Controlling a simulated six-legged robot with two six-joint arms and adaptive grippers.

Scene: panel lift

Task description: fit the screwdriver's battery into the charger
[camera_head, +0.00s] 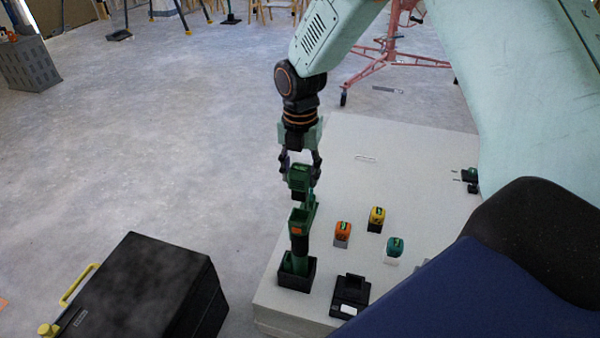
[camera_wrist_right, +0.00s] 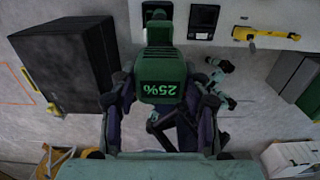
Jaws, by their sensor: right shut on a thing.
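My right gripper (camera_head: 300,162) points down and is shut on a green battery (camera_head: 299,178). In the right wrist view the battery (camera_wrist_right: 162,82) sits between the fingers, with "25%" on its face. Right below it, the green screwdriver (camera_head: 299,228) stands upright in a black holder (camera_head: 297,277). I cannot tell whether the battery's lower end touches the screwdriver. The black charger (camera_head: 350,294) stands to the right of the holder; no battery shows in it. It also shows in the right wrist view (camera_wrist_right: 203,20). My left gripper is not in view.
An orange battery (camera_head: 342,231), a yellow one (camera_head: 377,216) and a teal one (camera_head: 394,247) stand on the pale table (camera_head: 345,150). A black case (camera_head: 150,285) with a yellow handle is left of the table. The table's far part is mostly clear.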

